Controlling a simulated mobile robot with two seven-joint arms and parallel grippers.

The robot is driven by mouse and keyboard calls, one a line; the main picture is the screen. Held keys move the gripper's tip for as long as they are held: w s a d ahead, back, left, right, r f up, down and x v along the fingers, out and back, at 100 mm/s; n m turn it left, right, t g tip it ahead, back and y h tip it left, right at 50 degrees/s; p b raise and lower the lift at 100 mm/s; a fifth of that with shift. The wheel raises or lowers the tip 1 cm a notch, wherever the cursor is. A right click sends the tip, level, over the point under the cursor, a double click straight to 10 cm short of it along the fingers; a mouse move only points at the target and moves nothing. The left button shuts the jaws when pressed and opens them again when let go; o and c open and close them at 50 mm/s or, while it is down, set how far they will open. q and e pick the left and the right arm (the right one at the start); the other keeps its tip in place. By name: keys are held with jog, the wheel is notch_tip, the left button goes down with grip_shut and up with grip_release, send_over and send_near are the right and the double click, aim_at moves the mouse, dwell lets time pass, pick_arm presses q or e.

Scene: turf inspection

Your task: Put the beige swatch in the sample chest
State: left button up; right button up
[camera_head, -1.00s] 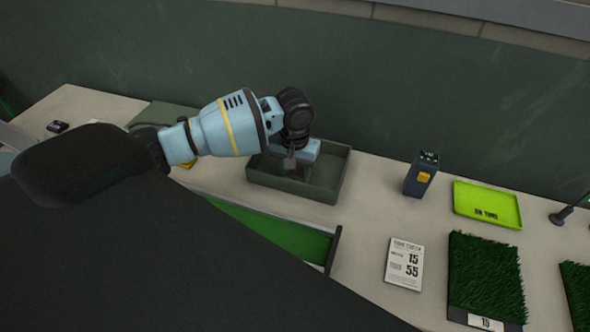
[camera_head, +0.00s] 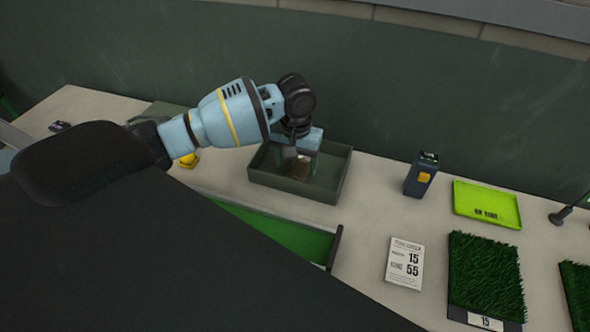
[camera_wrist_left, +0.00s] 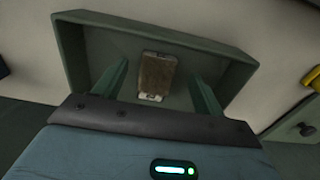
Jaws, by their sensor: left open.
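The beige swatch (camera_wrist_left: 156,75) is a small brownish-beige rectangle with pale ends. It lies on the floor of the green open box (camera_head: 335,178), which I take to be the sample chest. In the head view the swatch (camera_head: 301,167) shows only partly below my gripper. My left gripper (camera_head: 299,168) is over the box, pointing down, with its fingers spread. In the left wrist view the two green fingers (camera_wrist_left: 158,88) stand apart on either side of the swatch, not touching it. My right gripper is not in view.
A dark device with a yellow button (camera_head: 421,175), a lime tray (camera_head: 487,204), a printed card (camera_head: 404,262) and a turf sample (camera_head: 486,275) are to the right. An open drawer with a green inside (camera_head: 280,233) is in front of the box.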

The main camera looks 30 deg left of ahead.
pick_arm(q)
notch_tip(320, 180, up, 8)
jog(key=shift+r+p, duration=0.25)
jog(key=shift+p, duration=0.05)
dwell(0.3)
